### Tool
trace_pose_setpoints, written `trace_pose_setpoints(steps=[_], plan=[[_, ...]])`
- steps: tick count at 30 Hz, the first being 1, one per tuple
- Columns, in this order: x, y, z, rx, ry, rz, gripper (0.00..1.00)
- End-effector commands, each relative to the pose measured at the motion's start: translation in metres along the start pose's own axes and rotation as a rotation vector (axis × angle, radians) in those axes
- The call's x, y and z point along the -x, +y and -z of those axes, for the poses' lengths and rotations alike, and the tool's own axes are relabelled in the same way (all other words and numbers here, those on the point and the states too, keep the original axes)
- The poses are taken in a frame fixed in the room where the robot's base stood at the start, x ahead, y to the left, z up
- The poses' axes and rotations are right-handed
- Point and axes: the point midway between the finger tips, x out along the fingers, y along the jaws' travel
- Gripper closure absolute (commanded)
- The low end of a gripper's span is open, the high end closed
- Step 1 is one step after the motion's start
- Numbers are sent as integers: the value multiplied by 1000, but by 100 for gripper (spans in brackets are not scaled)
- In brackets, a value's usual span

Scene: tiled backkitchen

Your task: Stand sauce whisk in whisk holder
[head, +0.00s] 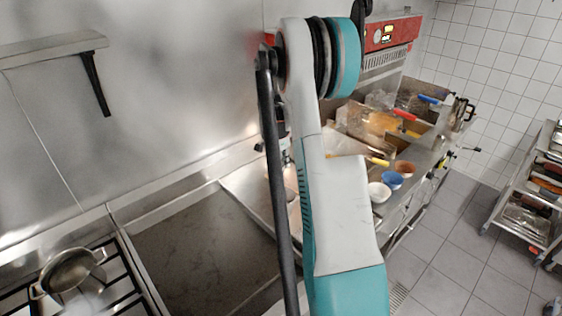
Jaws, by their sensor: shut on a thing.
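My own arm rises through the middle of the picture and bends at the top. It hides most of my gripper (285,150); only small dark and silvery parts show to the left of the white link, above the steel worktop. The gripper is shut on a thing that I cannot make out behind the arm. I cannot pick out the sauce whisk or the whisk holder with certainty. A white bowl (379,192), a blue bowl (392,181) and a brown bowl (404,168) stand on the worktop's right side.
A pot (68,270) sits on the hob at the lower left. A dark flat griddle (205,255) lies beside it. Yellow, red (404,114) and blue (430,99) handles show along the counter. A wall shelf (50,48) juts out at left. A loaded rack (530,205) stands at right.

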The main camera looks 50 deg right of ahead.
Motion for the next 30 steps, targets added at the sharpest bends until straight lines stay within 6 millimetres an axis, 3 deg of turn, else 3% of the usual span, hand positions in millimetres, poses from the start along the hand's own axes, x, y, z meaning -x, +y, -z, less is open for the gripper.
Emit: trace_pose_setpoints(steps=[21,30], plan=[[-53,3,-11,0,0,0,100],[-65,4,-13,0,0,0,100]])
